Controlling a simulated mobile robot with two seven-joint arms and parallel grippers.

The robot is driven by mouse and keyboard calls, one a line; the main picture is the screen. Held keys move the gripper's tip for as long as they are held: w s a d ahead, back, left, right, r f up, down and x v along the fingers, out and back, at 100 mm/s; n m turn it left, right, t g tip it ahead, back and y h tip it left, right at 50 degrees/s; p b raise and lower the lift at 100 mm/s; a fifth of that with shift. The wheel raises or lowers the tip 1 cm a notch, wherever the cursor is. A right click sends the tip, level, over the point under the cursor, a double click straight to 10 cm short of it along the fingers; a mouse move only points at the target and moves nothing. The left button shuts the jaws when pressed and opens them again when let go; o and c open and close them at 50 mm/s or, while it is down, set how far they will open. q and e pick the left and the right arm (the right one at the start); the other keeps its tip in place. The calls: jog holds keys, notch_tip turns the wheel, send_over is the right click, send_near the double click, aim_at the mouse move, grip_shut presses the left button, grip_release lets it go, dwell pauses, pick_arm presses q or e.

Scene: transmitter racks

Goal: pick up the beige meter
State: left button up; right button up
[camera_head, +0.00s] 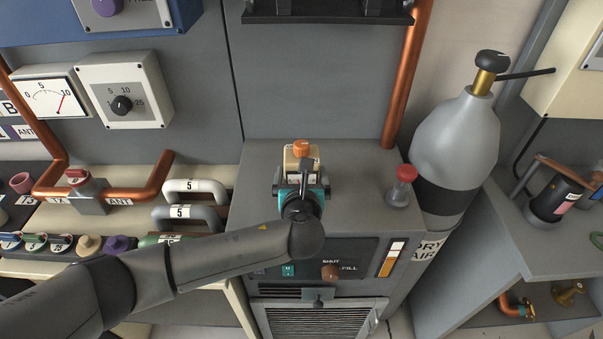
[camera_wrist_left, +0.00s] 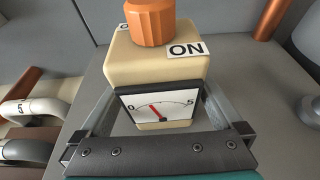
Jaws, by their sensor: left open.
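The beige meter (camera_head: 299,162) stands on the grey cabinet top (camera_head: 262,160). It is a small beige box with an orange knob (camera_head: 301,147) on top. The left wrist view shows its front dial with a red needle and an "ON" label on the meter (camera_wrist_left: 140,64). My left gripper (camera_head: 301,182) reaches in from the front with its jaws open. In the left wrist view one finger of my left gripper (camera_wrist_left: 158,98) lies on each side of the meter. I cannot tell whether either finger touches it. My right gripper is not in view.
A dark shelf (camera_head: 328,12) and copper pipe (camera_head: 407,75) are behind.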

pick_arm(q)
jog(key=shift+c, duration=0.4)
jog(key=c, duration=1.4)
jog(key=shift+c, duration=0.2)
jog(key=shift+r, duration=0.15)
notch_tip(320, 180, up, 20)
jog(key=p, duration=0.4)
jog(key=shift+f+b, duration=3.8)
jog(key=shift+f, duration=5.65)
jog(key=shift+f, duration=0.5)
